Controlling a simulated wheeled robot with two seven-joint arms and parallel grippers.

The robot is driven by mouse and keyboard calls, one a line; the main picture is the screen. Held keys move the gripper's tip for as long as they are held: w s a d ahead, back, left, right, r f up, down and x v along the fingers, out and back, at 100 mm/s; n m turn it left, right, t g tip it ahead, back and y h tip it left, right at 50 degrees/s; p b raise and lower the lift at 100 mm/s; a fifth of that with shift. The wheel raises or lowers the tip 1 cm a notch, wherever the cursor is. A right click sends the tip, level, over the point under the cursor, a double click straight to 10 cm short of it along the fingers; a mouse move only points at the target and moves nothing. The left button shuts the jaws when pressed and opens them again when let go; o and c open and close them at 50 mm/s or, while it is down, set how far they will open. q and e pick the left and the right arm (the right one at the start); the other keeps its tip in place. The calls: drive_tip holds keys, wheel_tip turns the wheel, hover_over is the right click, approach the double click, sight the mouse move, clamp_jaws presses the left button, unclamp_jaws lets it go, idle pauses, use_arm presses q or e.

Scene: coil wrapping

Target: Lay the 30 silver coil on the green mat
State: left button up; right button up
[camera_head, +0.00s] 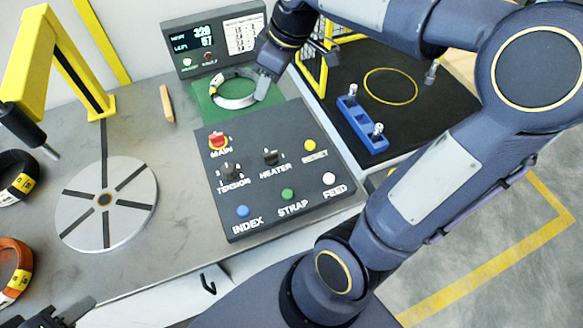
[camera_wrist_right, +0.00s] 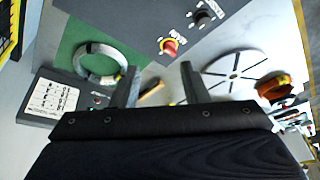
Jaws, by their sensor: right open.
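The silver coil (camera_head: 221,100) lies flat on the green mat (camera_head: 207,115), behind the black control panel. In the right wrist view the coil (camera_wrist_right: 82,70) also rests on the green mat (camera_wrist_right: 72,42). Its number cannot be read. My right gripper (camera_head: 266,86) is at the coil's right side and hides part of it. In the right wrist view the right gripper (camera_wrist_right: 157,75) is open with nothing between its fingers; one finger is close beside the coil, and I cannot tell if they touch. My left gripper (camera_head: 68,313) is partly in view at the bottom left.
A control panel (camera_head: 240,205) with buttons stands in front of the mat, and a display unit (camera_head: 215,42) behind it. A round slotted turntable (camera_head: 105,204), a yellow arm (camera_head: 40,60), an orange coil (camera_head: 15,268) and a black coil (camera_head: 18,178) are at the left. A blue holder (camera_head: 362,125) is at the right.

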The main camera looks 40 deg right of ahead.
drive_tip(key=s+a+f+m+t, duration=0.1)
drive_tip(key=s+a+f+m, duration=0.2)
drive_tip(key=s, duration=0.5)
drive_tip(key=s+a+f+m+t+y, duration=0.1)
drive_tip(key=s+a+f+m, duration=0.2)
drive_tip(key=s, duration=0.6)
drive_tip(key=shift+a+f+m, duration=0.15)
drive_tip(key=shift+a+m, duration=0.45)
drive_tip(key=shift+m, duration=0.4)
